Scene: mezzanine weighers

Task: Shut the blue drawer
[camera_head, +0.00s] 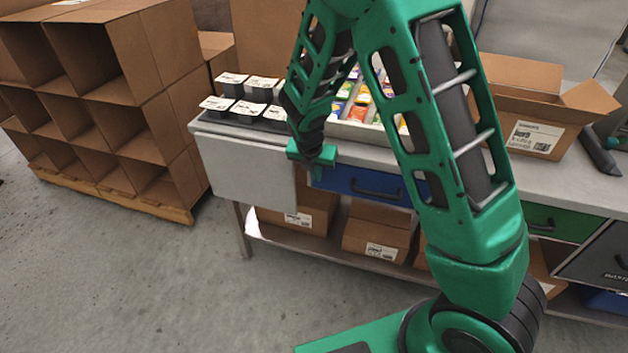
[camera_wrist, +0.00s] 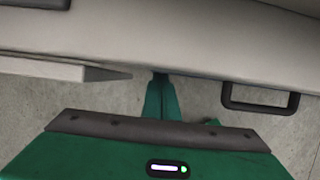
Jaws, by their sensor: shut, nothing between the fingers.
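The blue drawer (camera_head: 362,185) is under the front edge of the worktop, with a dark bar handle (camera_head: 377,188). Its front looks about flush with the worktop edge; I cannot tell if a small gap is left. My arm hides its right part. In the wrist view the handle (camera_wrist: 260,97) stands out from under the worktop edge, right of my fingers. My gripper (camera_head: 314,172) points down in front of the drawer's left end, shut and empty. In the wrist view the fingertips (camera_wrist: 160,78) are at the worktop edge; contact is unclear.
A light grey panel (camera_head: 245,168) stands out just left of my gripper, also in the wrist view (camera_wrist: 60,68). Black tubs (camera_head: 247,108) and colourful packets (camera_head: 352,100) are on the worktop (camera_head: 570,185). A green drawer (camera_head: 560,222) is right. The floor in front is clear.

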